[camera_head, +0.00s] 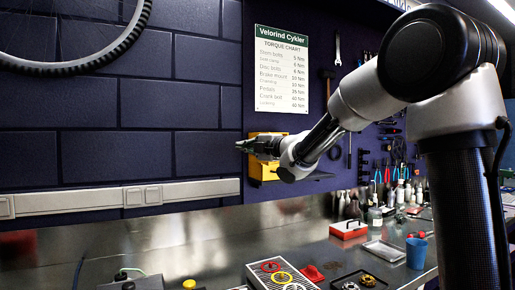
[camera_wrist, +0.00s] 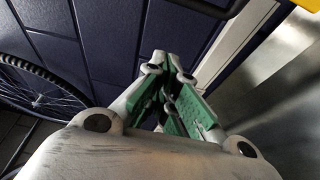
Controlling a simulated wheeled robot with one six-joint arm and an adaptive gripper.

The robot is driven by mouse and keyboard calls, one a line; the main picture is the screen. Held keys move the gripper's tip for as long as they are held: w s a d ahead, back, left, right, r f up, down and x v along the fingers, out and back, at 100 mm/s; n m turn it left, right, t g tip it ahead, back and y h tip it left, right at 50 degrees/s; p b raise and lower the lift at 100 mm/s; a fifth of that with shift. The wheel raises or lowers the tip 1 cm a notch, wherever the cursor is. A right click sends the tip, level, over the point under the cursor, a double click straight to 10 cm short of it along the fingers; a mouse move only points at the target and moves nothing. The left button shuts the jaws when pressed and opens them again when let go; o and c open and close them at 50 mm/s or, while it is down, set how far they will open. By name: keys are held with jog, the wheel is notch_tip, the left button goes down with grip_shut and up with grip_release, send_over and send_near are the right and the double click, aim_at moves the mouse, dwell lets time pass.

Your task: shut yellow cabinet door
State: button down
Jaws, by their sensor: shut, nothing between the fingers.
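A yellow cabinet (camera_head: 268,170) is on the dark wall, left of the tool board. My gripper (camera_head: 243,146) and wrist cover much of it in the head view, so I cannot tell how its door stands. My gripper points left, with its fingertips near the left edge of the yellow shape; I cannot tell whether they touch it. In the wrist view, my gripper (camera_wrist: 171,68) has its green-padded fingers together and empty. A small yellow piece (camera_wrist: 304,4) shows at that view's top right corner, likely part of the cabinet.
A torque chart (camera_head: 281,70) hangs above the cabinet. A metal bench (camera_head: 200,255) runs below, with a striped box (camera_head: 283,276), a red box (camera_head: 348,229) and a blue cup (camera_head: 416,252). A bicycle wheel (camera_head: 75,66) hangs at upper left. The wall left of my gripper is clear.

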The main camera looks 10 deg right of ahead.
jog(key=shift+w+d, duration=0.4)
jog(key=shift+d, duration=0.5)
jog(key=shift+w+d, duration=0.35)
jog(key=shift+d, duration=0.5)
